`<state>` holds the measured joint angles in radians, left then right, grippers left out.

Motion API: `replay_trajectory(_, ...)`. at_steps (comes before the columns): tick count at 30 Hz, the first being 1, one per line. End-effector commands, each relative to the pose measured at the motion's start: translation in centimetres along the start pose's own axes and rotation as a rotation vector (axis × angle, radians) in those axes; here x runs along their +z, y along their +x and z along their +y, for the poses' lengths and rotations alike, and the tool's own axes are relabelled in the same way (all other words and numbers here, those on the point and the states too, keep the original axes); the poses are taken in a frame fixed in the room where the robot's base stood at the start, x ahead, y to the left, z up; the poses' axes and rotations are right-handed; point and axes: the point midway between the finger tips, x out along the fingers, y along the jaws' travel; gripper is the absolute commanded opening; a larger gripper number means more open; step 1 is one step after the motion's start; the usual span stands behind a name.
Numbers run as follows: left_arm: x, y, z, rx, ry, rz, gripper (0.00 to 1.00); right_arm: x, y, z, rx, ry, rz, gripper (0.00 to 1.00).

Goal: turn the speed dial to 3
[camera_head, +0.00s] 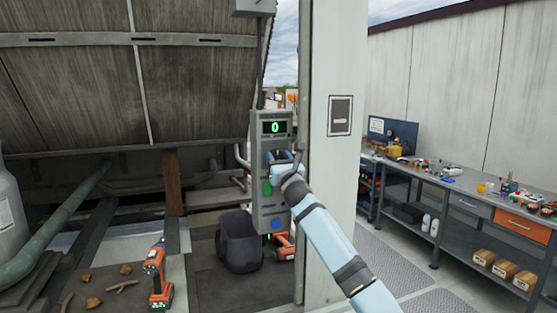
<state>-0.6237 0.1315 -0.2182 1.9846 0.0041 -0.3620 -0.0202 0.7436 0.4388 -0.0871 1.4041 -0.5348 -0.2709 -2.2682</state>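A tall grey control box (258,150) hangs in front of the white post. Its small display (275,127) shows a green 0. My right arm reaches in from the lower right, and my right gripper (281,162) is at the front of the box, below the display. The speed dial cannot be made out; the gripper covers that part of the box. The fingers are too small to tell whether they are open, shut or touching anything. A green part (267,188) shows below the gripper, and a blue button (277,224) sits lower down. My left gripper is not in view.
A white post (335,190) stands just right of the box. A dark bin (238,242) is below it, and an orange drill (157,275) stands at lower left. A workbench (460,190) with tools and small boxes runs along the right wall.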

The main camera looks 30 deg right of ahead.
Motion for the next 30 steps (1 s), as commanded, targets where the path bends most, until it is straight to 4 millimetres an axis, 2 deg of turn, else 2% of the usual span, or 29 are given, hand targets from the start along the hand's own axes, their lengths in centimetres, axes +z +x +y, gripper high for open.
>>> replay_trajectory(1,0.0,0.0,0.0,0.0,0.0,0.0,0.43,0.0,0.0,0.0,0.0,0.0,0.0,0.36)
replay_trajectory(3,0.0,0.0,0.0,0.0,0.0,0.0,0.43,0.0,0.0,0.0,0.0,0.0,0.0,0.2)
replay_trajectory(17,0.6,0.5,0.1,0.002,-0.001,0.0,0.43,-0.1,-0.1,0.1,-0.035,0.084,-0.001,0.2)
replay_trajectory(30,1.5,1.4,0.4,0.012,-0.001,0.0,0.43,0.0,0.0,0.4,-0.177,0.427,0.0,0.2)
